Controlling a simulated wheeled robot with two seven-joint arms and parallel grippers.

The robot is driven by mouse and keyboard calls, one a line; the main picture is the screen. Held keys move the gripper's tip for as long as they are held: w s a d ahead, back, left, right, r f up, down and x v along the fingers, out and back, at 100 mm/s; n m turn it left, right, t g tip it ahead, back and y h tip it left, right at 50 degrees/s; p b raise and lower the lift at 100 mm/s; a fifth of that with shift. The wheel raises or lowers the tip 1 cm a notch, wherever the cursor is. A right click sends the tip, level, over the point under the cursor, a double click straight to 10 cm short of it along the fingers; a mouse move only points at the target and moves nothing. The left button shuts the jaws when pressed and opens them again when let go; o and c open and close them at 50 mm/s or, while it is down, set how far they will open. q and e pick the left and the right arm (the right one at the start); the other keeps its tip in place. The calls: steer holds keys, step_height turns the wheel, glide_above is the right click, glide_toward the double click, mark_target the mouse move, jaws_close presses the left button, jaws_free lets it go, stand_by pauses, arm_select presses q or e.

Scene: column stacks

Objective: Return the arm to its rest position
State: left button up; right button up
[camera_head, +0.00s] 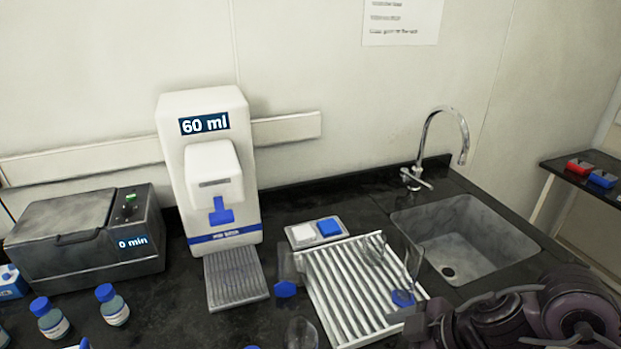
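My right arm comes in from the lower right corner, dark and purplish. Its gripper (412,322) is at the front right edge of the white slatted drying rack (345,290). The fingers are too dark and partly cut off to tell whether they are open or shut, and no held thing can be made out. A clear glass piece with a blue base (403,298) is at the rack's right side, close to this gripper. My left gripper is not in view.
A white dispenser (208,150) reading "60 ml" stands behind a drip tray (236,278). A dark box (85,235) reads "0 min". Blue-capped bottles (52,320) stand at front left. A sink (465,240) with a tap (440,125) is right; clear glassware (301,333) is in front.

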steer(key=w+a+r+m+t+h, duration=0.1)
steer(key=w+a+m+t, duration=0.3)
steer(key=w+m+t, duration=0.15)
steer(key=s+d+f+m+g+h, duration=0.6)
steer(key=s+d+f+m, duration=0.1)
steer(key=s+d+f, duration=0.4)
steer(key=s+a+f+g+b, duration=0.1)
steer(key=s+f+g, duration=0.15)
steer(key=f, duration=2.75)
arm_select(q)
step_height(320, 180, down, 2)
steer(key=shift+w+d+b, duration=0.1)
steer(key=shift+b, duration=0.4)
arm_select(e)
steer(key=s+d+f, duration=0.2)
steer(key=s+f, duration=0.8)
steer(key=s+d+f, duration=0.1)
steer(key=s+f, duration=1)
steer(key=shift+d+n, duration=0.35)
steer(key=shift+n, duration=0.1)
